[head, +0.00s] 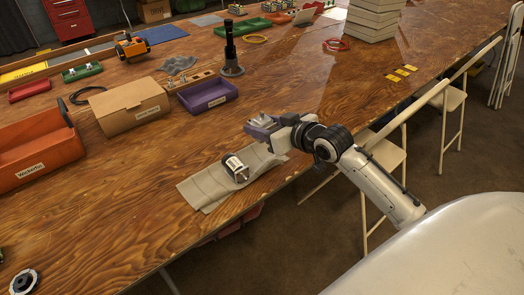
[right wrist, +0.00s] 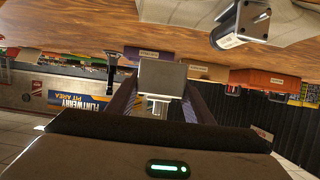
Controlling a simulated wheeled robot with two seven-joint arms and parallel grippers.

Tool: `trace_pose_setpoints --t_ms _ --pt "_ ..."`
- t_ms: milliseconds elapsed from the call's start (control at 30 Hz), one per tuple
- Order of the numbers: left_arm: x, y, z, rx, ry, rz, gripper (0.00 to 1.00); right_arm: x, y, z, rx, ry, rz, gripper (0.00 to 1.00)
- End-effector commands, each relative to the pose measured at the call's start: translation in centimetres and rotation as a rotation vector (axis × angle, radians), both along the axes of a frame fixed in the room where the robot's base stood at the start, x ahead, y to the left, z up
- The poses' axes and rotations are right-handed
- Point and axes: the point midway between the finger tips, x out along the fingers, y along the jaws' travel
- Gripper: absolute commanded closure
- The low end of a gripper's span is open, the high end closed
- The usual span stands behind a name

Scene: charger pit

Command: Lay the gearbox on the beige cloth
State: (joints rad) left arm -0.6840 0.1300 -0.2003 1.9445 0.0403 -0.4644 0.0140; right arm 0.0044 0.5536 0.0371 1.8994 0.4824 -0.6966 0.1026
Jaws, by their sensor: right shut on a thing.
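The beige cloth (head: 200,192) lies wrinkled along the near edge of the wooden table. A silver and black motor-like cylinder (head: 235,168) rests on it and also shows at the top of the right wrist view (right wrist: 238,24). My right gripper (head: 265,126) is above the table, just beyond the cloth's right part. It is shut on a small grey block with a metallic part, seemingly the gearbox (right wrist: 162,76), which shows between the fingers in the right wrist view. The fingers partly hide it in the head view. My left gripper is not in view.
Beyond the gripper are a purple bin (head: 208,95), a cardboard box (head: 130,105) and a black upright tool (head: 231,55). An orange bin (head: 38,150) stands at left. Bare table lies left of the cloth. White folding chairs (head: 455,100) stand at right.

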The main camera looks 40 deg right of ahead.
Motion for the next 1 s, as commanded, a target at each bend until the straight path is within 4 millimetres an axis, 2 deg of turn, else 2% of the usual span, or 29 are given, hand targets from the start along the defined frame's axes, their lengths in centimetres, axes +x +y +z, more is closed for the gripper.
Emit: trace_pose_setpoints --t_ms 33,133,367,600,1000 --pt "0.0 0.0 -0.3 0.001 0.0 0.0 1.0 0.0 0.1 -1.2 0.003 -0.001 -0.001 0.92" --pt "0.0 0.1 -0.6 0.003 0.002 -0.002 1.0 0.0 0.0 -2.9 0.001 -0.002 0.0 0.92" --pt "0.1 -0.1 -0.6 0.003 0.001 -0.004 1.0 0.1 0.1 -4.7 0.0 -0.006 0.001 0.92" --pt "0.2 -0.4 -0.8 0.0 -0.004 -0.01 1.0 0.0 0.1 -7.8 0.0 -0.004 0.0 0.92" --pt "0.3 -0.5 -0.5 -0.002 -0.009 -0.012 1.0 0.0 0.1 -8.4 0.0 -0.006 0.0 0.92"
